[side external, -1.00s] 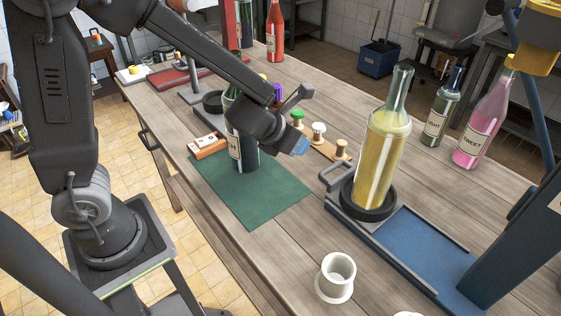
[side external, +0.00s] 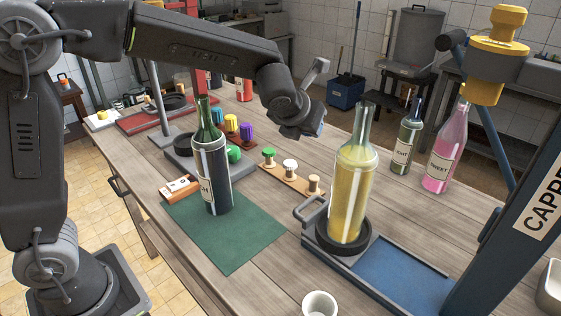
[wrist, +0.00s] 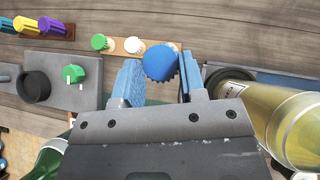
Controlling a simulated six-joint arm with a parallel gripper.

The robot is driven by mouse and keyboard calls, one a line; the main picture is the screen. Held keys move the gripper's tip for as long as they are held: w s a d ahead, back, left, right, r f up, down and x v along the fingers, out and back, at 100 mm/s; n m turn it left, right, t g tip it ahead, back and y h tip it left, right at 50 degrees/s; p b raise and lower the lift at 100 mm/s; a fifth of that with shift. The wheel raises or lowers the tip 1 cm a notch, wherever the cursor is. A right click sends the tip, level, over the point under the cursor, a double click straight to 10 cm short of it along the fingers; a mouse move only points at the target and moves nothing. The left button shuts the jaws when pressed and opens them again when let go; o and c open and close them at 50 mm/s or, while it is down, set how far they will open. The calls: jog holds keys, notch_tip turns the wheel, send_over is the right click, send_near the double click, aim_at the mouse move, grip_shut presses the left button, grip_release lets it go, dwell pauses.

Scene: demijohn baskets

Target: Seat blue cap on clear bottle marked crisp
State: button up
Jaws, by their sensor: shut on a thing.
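My gripper (side external: 318,128) is shut on the blue cap (wrist: 160,63), which sits between the two blue fingers in the wrist view. In the side view, my gripper hangs in the air behind and left of the clear bottle (side external: 352,190), and the cap is hard to tell from the fingers. The bottle holds yellow liquid and stands upright in a black ring (side external: 343,240). Its mouth is open. No label shows on its side facing the side camera. In the wrist view it lies at the right (wrist: 240,103), with part of a pale label whose words I cannot read.
The ring sits on the blue press (side external: 405,280), whose yellow head (side external: 497,50) is at the right. A dark green bottle (side external: 212,175) stands on a green mat (side external: 235,240). Caps on a wooden strip (side external: 290,178) lie between. A pink bottle (side external: 443,150) stands behind.

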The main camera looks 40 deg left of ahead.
jog(key=w+d+r+n+y, duration=0.15)
jog(key=d+r, duration=0.45)
jog(key=r, duration=0.6)
notch_tip(320, 180, up, 9)
send_over(366, 105)
jog(key=s+d, duration=0.1)
jog(key=s, duration=0.2)
jog(key=shift+w+r, duration=0.15)
jog(key=shift+w, duration=0.1)
jog(key=shift+h, duration=0.25)
notch_tip(366, 105, down, 7)
jog(key=shift+f, duration=0.95)
dwell(2.7)
jog(key=o, duration=1)
jog(key=shift+c, duration=0.2)
jog(key=shift+d, duration=0.1)
